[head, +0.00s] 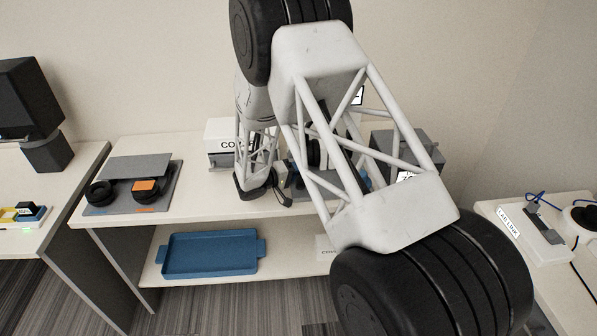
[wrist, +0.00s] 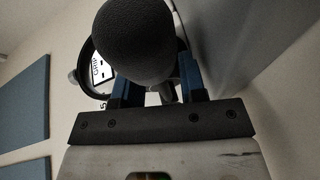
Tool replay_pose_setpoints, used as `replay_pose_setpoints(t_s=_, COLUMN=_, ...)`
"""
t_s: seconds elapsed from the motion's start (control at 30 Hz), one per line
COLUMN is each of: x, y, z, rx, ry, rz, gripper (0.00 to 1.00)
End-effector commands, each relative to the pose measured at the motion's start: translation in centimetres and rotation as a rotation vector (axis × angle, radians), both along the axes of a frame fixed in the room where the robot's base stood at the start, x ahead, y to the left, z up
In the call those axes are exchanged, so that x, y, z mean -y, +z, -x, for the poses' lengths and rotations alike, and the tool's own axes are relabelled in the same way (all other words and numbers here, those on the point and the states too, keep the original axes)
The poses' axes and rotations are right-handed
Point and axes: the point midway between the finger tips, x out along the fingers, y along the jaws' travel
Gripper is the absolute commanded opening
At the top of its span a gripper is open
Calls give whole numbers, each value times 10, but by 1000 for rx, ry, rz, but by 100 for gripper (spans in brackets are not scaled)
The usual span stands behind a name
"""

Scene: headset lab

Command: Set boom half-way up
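The boom's dark foam tip (wrist: 138,40) fills the upper middle of the wrist view, close to the camera. It covers the top of one blue finger. My gripper (wrist: 157,84) has its two blue fingers apart, with a light gap and a small grey piece between them. I see no clear grip on the boom. Behind the foam, a round headset cup (wrist: 103,72) with a white label is partly hidden. In the head view my gripper (head: 265,190) is low over the bench, left of the dark headset (head: 314,153). My arm hides much of the headset, and the boom's angle cannot be told.
A grey mat (head: 128,165) with ear pads and an orange block lies on the bench's left. A white box (head: 219,134) stands behind my gripper, and a grey box (head: 420,145) stands to the right. A blue tray (head: 208,254) is on the lower shelf.

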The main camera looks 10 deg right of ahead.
Motion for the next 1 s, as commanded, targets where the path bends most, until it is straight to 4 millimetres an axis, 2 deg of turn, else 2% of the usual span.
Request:
replay_pose_setpoints(t_s=0.03, x=0, y=0, z=0, rx=0, ry=0, rz=0, gripper=30)
replay_pose_setpoints(t_s=0.23, x=0, y=0, z=0, rx=0, ry=0, rz=0, gripper=0)
replay_pose_setpoints(t_s=0.67, x=0, y=1, z=0, rx=-14, ry=1, rz=0, gripper=0)
replay_pose_setpoints(t_s=1.0, x=0, y=13, z=1, rx=-140, ry=0, rz=-1, gripper=0)
